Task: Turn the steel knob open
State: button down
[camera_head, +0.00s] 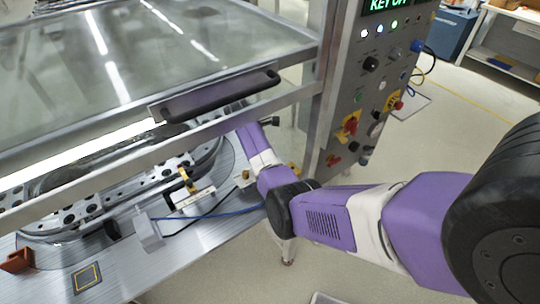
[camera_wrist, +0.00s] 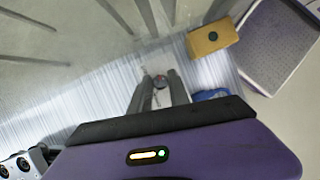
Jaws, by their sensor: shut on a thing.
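How far the knob is turned cannot be told. In the head view my purple and white arm reaches in from the right to the machine beside the control panel. My fingers and the knob cannot be made out there.
A clear-topped cover with a black handle (camera_head: 220,96) stands over the ring track (camera_head: 90,207).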

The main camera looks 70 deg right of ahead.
jog(key=m+g+y+b, duration=0.1)
jog(key=m, duration=0.2)
jog(key=shift+d+m, duration=0.15)
jog(key=shift+m, duration=0.25)
jog(key=m+y+b, duration=0.1)
jog(key=m, duration=0.1)
jog(key=m+b, duration=0.2)
jog(key=shift+d+f+m+g+y, duration=0.1)
jog(key=shift+m+g+y, duration=0.2)
jog(key=shift+y, duration=0.1)
jog(key=m+y+b, duration=0.1)
jog(key=m+b, duration=0.1)
jog(key=m, duration=0.2)
jog(key=shift+y+b, duration=0.3)
jog(key=shift+b, duration=0.05)
jog(key=shift+m+y+b, duration=0.4)
jog(key=shift+m+b, duration=0.25)
jog(key=shift+m, duration=0.75)
jog(key=c, duration=1.2)
grip_release()
jog(key=shift+c, duration=0.2)
